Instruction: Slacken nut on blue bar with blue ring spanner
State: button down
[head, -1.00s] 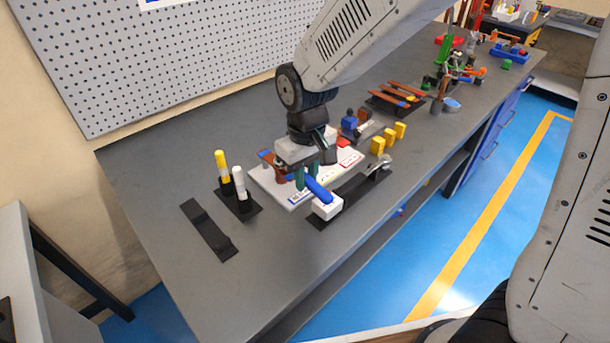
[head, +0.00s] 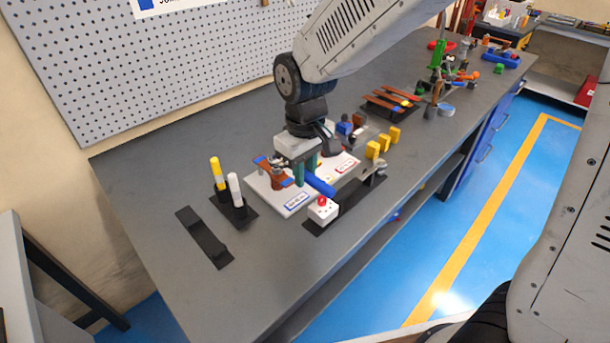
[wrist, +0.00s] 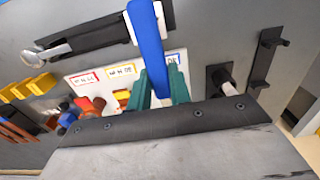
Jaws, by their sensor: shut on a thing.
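My gripper (head: 304,168), with green fingers, is shut on the blue ring spanner (head: 321,185) above the white board. The spanner's blue handle sticks out toward the table's front edge. In the wrist view the handle (wrist: 147,40) runs up from between the fingers (wrist: 160,88). The spanner's ring end is hidden by the gripper. A copper-brown bar with blue ends (head: 261,160) sits at the left of the white board (head: 268,197), beside the fingers. I cannot make out its nut. The board's blue label (head: 297,199) is in front of it.
A white box with a red button (head: 322,211) stands just in front of the handle. A silver spanner (wrist: 33,55) lies on the dark holder. Yellow blocks (head: 383,142) are to the right, two markers (head: 235,190) and a black rack (head: 205,238) to the left. The front left table is clear.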

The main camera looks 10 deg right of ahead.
jog(key=shift+r, duration=1.35)
